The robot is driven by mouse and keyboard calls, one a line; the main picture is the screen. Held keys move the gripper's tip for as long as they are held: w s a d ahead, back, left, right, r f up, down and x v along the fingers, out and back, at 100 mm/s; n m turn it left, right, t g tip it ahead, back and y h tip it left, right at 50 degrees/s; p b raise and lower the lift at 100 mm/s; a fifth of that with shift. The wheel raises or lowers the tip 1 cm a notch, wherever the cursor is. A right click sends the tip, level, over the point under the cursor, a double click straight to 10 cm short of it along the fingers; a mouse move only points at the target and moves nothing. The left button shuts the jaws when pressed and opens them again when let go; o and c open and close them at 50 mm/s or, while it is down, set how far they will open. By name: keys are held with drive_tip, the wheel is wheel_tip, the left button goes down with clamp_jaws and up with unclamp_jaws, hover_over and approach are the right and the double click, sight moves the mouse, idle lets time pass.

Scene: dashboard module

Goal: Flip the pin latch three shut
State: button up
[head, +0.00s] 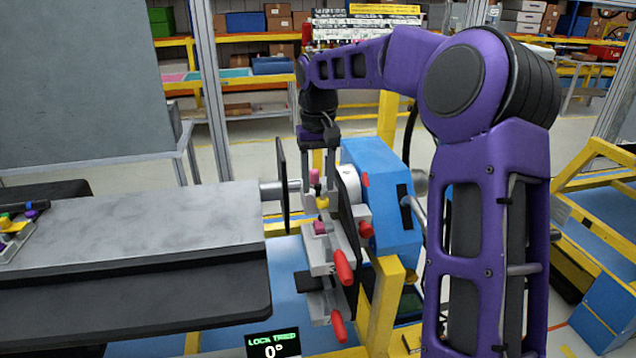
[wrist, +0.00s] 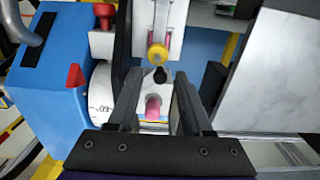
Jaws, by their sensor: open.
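The module is a light grey bracket (head: 318,256) with pin latches on a blue rotating fixture. A pink-tipped pin (head: 315,177), a yellow pin (head: 322,203) and a magenta pin (head: 319,227) stand in a column on it. Which one is pin latch three cannot be told. My gripper (head: 318,160) points down at the top of this column. In the wrist view my gripper (wrist: 158,78) is open, with a pink pin (wrist: 153,106) between its fingers, not visibly gripped. A yellow pin (wrist: 158,54) shows just beyond the fingertips.
Red handles (head: 343,267) stick out from the bracket's lower part. The blue fixture housing (head: 385,200) stands close on the right. A dark plate (head: 283,190) and a grey table (head: 150,222) lie to the left.

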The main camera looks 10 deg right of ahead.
drive_tip(key=shift+f, duration=0.15)
clamp_jaws()
drive_tip(key=shift+a, duration=0.15)
idle(0.4)
drive_tip(key=shift+w+a+r+m+p, duration=0.2)
drive_tip(key=shift+w+a+m+p, duration=0.15)
drive_tip(key=shift+m+p, duration=0.6)
drive_tip(key=shift+w+a+m+p, duration=0.15)
drive_tip(key=shift+w+m+p, duration=0.3)
drive_tip(key=shift+m, duration=0.5)
drive_tip(key=shift+w+a+f+m, duration=0.1)
drive_tip(key=shift+w+m, duration=0.5)
drive_tip(key=shift+m, duration=0.7)
drive_tip(key=shift+w+a+f+m, duration=0.1)
drive_tip(key=shift+w+m, duration=0.5)
drive_tip(key=shift+m, duration=0.7)
drive_tip(key=shift+r, duration=0.1)
